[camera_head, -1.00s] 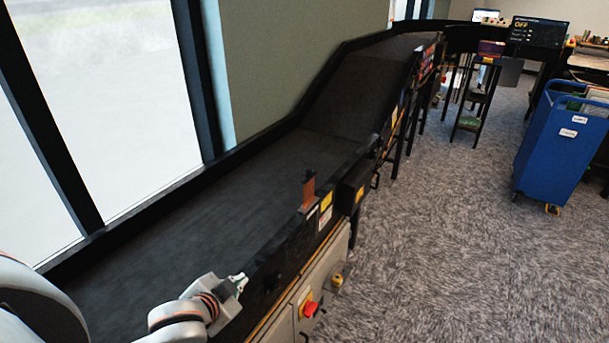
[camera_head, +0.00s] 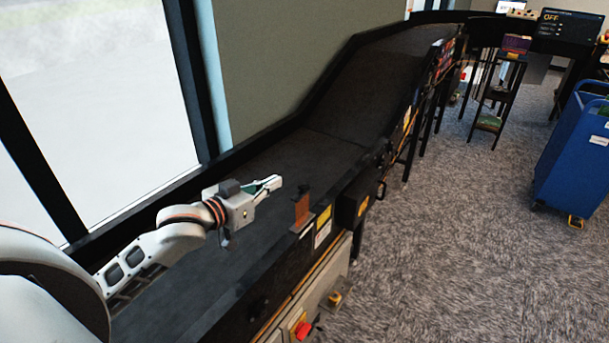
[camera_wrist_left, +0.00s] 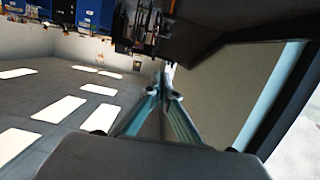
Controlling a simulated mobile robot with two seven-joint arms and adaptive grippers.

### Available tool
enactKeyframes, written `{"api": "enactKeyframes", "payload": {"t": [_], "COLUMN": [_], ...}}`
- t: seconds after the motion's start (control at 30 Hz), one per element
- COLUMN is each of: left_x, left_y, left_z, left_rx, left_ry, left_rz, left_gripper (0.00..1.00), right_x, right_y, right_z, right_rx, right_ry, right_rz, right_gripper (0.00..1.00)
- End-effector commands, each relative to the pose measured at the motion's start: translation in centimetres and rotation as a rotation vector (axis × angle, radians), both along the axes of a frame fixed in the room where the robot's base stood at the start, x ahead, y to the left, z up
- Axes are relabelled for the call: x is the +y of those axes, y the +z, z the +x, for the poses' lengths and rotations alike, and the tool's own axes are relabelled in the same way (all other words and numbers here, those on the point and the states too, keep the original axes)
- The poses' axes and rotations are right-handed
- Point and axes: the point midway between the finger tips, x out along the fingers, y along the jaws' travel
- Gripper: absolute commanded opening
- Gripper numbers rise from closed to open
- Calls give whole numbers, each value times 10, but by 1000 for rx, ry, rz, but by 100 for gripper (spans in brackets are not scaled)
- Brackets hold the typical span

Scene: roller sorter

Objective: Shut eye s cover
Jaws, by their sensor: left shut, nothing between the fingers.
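A rust-orange flap (camera_head: 302,209), which looks like the eye's cover, stands up from the near side rail of the black conveyor (camera_head: 283,163). The eye itself cannot be made out. My left gripper (camera_head: 277,182) is over the belt, just left of the flap and slightly higher in the picture. Its fingers are shut and empty, pointing right, and appear apart from the flap. In the left wrist view the fingertips (camera_wrist_left: 164,92) meet with nothing between them; I cannot make out the flap there. My right gripper is not in view.
A black box (camera_head: 354,201) and yellow labels (camera_head: 324,216) sit on the rail beside the flap. A red stop button (camera_head: 303,330) is on the grey panel below. A blue cart (camera_head: 575,165) stands at right. The carpet between is clear.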

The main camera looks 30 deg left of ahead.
Motion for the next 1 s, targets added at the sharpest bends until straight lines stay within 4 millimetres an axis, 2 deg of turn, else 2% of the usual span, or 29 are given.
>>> {"api": "enactKeyframes", "payload": {"t": [0.17,0.27,0.43,0.67,0.8,1.0], "left_x": [-1,-4,-8,-15,-16,-16], "left_y": [-2,-4,-11,-19,-43,-58], "left_z": [13,27,57,98,97,98], "left_rx": [-2,-2,-2,-1,4,1], "left_ry": [0,0,0,0,0,0], "left_rz": [-1,0,-1,0,1,1], "left_gripper": [0,0,0,0,0,0], "right_x": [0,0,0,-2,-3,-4], "right_y": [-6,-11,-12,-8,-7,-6], "right_z": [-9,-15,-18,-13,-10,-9], "right_rx": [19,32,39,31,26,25], "right_ry": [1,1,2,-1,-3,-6], "right_rz": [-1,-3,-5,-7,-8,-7], "right_gripper": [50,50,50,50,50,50]}}
